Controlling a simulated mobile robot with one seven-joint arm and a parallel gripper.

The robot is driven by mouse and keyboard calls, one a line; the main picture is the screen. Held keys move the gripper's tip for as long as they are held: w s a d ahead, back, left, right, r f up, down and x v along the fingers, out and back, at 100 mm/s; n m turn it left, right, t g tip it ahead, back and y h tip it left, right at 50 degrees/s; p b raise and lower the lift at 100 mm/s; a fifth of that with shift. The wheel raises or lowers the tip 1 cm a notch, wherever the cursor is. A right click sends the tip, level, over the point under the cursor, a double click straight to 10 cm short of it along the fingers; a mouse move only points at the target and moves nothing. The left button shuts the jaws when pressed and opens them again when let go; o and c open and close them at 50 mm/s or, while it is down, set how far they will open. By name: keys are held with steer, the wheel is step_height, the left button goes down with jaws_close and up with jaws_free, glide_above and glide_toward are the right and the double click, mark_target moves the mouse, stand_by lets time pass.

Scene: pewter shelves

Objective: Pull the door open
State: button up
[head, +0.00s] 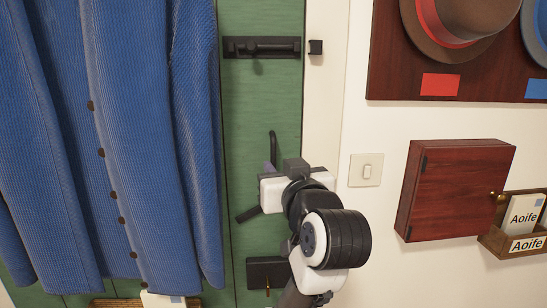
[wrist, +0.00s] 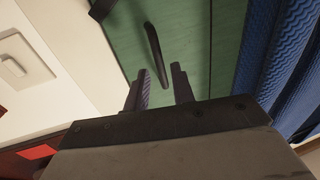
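The green door (head: 262,105) fills the left of the head view and appears shut against its pale frame (head: 322,100). A thin dark, curved pull handle (head: 273,148) stands on it, partly hidden by my gripper (head: 258,190). In the wrist view the dark handle (wrist: 155,55) runs down the picture, its near end in line with the space between the fingers of my gripper (wrist: 160,80). The fingers are open with nothing held. I cannot tell whether the handle is between the fingers or just beyond them. A dark slide bolt (head: 262,47) is higher on the door, apart from its keeper (head: 315,47).
A blue knitted cardigan (head: 150,140) hangs over the door's left part. A black lock box (head: 262,275) sits below my gripper. On the right wall are a light switch (head: 366,170), a red-brown cabinet (head: 455,188), a letter holder (head: 515,240) and a hat board (head: 390,75).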

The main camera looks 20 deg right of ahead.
mark_target(274, 161)
steer(key=shift+w+d+p, duration=0.2)
steer(key=shift+w+p, duration=0.25)
steer(key=shift+w, duration=1.9)
jaws_close()
